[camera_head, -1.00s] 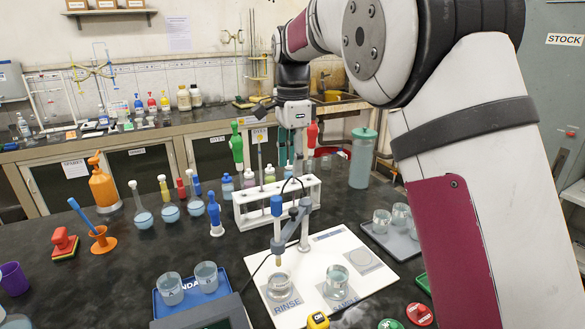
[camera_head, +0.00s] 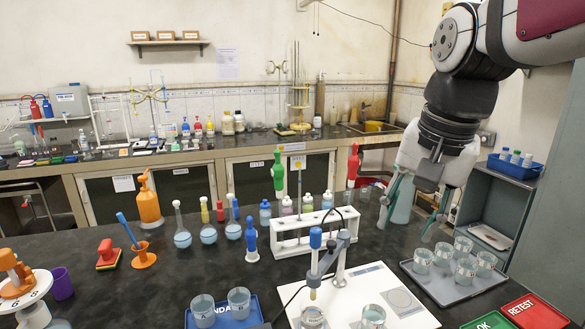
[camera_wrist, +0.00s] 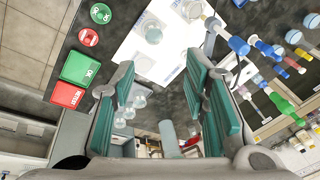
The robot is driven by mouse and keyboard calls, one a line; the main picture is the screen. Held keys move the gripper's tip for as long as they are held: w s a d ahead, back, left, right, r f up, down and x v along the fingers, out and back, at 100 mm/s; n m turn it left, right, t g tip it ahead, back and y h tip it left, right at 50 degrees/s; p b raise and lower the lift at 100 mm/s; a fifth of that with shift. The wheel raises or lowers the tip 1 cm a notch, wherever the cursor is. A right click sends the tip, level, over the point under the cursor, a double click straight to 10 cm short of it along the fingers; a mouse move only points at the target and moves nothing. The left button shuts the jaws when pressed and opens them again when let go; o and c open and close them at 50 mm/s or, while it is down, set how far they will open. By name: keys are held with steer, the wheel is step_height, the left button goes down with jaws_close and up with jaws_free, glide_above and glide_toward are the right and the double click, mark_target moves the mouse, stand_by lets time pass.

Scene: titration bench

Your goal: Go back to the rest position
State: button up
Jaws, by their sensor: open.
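My gripper (camera_head: 410,214) is at the right in the head view, hanging with its fingers pointing down and spread apart. It is open and empty. The fingers appear just behind the grey tray (camera_head: 443,292) of beakers and in front of a large clear teal bottle (camera_head: 400,200); the exact depth is hard to tell. In the wrist view, the green-padded fingers of my gripper (camera_wrist: 165,110) stand wide apart with nothing held between them.
A white tube rack (camera_head: 290,245) and a probe stand (camera_head: 335,262) stand left of my gripper. The beakers (camera_head: 465,270) on the tray are close by. Green and red trays (camera_head: 535,312) lie at the front right. Several flasks and bottles stand further left.

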steer(key=s+d+f+n+t, duration=0.1)
steer(key=s+f+n, duration=0.2)
steer(key=s, duration=0.4)
steer(key=s+d+f+n+t, duration=0.1)
steer(key=s+f+n, duration=0.2)
steer(key=s, duration=0.4)
steer(key=shift+s+f+n+h, duration=0.3)
steer(key=shift+s+f+n, duration=0.05)
steer(key=shift+f+n, duration=0.1)
